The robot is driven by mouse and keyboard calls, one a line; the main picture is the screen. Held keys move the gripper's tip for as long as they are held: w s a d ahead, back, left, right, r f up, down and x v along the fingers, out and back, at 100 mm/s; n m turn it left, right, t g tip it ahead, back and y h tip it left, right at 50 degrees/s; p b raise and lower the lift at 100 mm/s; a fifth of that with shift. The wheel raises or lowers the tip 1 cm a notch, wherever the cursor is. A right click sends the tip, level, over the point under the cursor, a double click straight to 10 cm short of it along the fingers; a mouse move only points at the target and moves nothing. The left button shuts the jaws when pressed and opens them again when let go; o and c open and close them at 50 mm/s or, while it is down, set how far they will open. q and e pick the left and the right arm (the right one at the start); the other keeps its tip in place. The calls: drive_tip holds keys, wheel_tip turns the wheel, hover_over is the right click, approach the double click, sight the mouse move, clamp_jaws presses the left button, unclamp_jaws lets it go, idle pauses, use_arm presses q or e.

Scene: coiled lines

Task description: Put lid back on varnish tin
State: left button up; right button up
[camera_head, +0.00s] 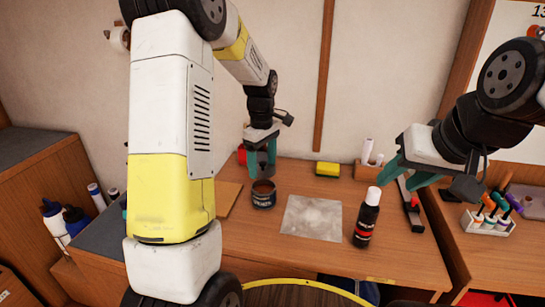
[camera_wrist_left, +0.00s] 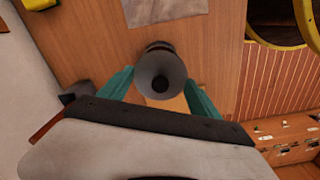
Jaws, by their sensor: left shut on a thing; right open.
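The varnish tin (camera_head: 263,197) is a dark, labelled can standing upright on the wooden bench. Its top is open and shows brown inside. My left gripper (camera_head: 262,172) is directly above the tin, pointing down, with its fingers shut on the lid. In the left wrist view the lid (camera_wrist_left: 160,68) is a grey round piece with a dark centre between the two teal fingers. It hides most of the tin, whose dark rim (camera_wrist_left: 158,46) shows just behind it. My right gripper (camera_head: 398,184) is open and empty, above and right of the black bottle.
A black bottle with a white cap (camera_head: 367,220) stands at the right. A grey sheet (camera_head: 312,218) lies flat beside the tin. A yellow sponge (camera_head: 327,169) and a wooden holder (camera_head: 367,172) are at the back. A rack of coloured pens (camera_head: 490,220) is far right.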

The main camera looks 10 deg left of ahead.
use_arm(q)
drive_tip(key=shift+f, duration=2.45)
drive_tip(key=shift+f, duration=0.15)
idle(0.4)
drive_tip(key=o, duration=1.4)
drive_tip(key=shift+o, duration=0.2)
drive_tip(key=shift+r, duration=3.5)
clamp_jaws()
